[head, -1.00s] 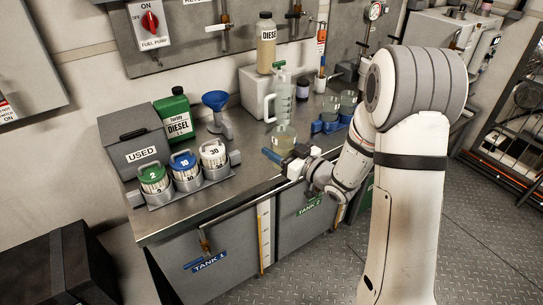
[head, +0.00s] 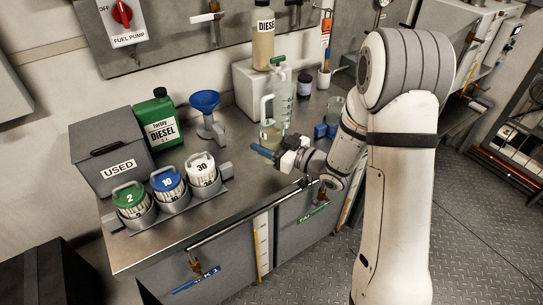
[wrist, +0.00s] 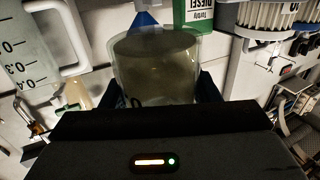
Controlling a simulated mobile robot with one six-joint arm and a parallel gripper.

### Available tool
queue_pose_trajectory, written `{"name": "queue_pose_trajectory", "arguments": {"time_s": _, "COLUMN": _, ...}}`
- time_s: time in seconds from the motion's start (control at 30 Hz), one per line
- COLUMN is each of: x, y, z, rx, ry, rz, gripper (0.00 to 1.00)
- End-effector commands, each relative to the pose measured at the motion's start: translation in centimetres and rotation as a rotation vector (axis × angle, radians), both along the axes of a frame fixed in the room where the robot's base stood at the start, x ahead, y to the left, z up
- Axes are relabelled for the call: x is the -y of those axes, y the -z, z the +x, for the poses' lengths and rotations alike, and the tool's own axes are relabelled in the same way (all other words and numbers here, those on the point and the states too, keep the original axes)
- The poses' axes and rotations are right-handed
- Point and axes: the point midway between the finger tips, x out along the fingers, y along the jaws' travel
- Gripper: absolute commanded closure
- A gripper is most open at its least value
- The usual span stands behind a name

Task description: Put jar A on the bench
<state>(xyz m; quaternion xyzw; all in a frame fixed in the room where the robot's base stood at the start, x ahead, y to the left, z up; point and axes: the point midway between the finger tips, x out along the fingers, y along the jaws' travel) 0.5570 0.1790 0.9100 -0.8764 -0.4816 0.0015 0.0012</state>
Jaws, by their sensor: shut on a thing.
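My gripper (head: 268,153) is shut on a clear glass jar (head: 270,136) with murky yellowish liquid in it. The wrist view shows the jar (wrist: 158,65) upright between the blue fingers, its lower part hidden by my gripper. A dark mark shows low on its glass, but I cannot read it as a letter. The steel bench (head: 235,178) lies below and around it. I cannot tell whether the jar's base touches the bench. Another glass jar (head: 336,105) stands in a blue holder (head: 322,131) at the right, partly behind my arm.
A clear measuring jug (head: 280,100) stands close behind the held jar. A blue funnel (head: 204,100), green diesel can (head: 158,122), grey USED box (head: 110,160) and several numbered filters (head: 168,182) fill the left. Bare bench lies in front, left of my gripper.

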Motion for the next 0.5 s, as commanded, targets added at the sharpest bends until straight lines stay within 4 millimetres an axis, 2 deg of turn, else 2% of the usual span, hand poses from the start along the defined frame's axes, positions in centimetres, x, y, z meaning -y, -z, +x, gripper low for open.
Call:
{"name": "queue_pose_trajectory", "arguments": {"time_s": 0.4, "x": 0.6, "y": 5.0, "z": 0.2, "rx": 0.0, "ry": 0.013, "rz": 0.001, "gripper": 0.79}}
{"name": "queue_pose_trajectory", "arguments": {"time_s": 0.5, "x": 0.7, "y": 5.6, "z": 0.3, "rx": 0.003, "ry": 0.014, "rz": 0.001, "gripper": 0.79}}
